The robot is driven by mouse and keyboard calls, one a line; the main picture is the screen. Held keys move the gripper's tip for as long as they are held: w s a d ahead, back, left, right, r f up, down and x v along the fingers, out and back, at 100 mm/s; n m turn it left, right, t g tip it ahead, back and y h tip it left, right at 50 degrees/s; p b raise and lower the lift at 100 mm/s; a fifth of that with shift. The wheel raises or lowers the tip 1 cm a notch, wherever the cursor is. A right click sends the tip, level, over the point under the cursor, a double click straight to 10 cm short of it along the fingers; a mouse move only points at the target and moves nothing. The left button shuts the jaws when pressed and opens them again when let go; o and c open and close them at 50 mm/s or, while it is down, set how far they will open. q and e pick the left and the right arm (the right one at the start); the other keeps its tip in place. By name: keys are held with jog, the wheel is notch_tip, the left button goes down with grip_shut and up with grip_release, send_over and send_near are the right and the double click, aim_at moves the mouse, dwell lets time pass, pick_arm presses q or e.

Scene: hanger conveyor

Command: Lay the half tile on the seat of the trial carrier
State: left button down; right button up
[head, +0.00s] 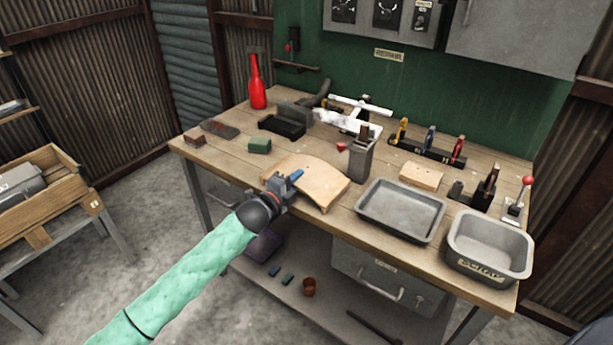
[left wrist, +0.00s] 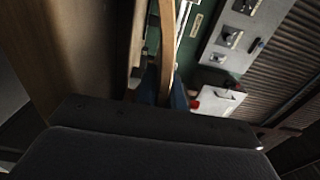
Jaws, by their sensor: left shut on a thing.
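A curved tan slab (head: 318,184), which I take to be the half tile, is at the front edge of the workbench in the head view. My left gripper (head: 292,178) is shut on its near left edge with blue fingertips. In the left wrist view the slab (left wrist: 167,45) shows edge-on between the blue fingers (left wrist: 165,92). I cannot tell whether it touches the bench. No part is clearly labelled as the trial carrier; a white frame (head: 361,105) with a pale seat-like part stands at the back and may be it. My right gripper is not in view.
A shallow grey tray (head: 372,215), a scrap bin (head: 463,260) and a tan block (head: 421,176) lie further right.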

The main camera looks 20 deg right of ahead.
pick_arm(q)
jog(key=shift+r, duration=0.2)
jog(key=shift+r+p, duration=1.6)
jog(key=shift+r, duration=0.85)
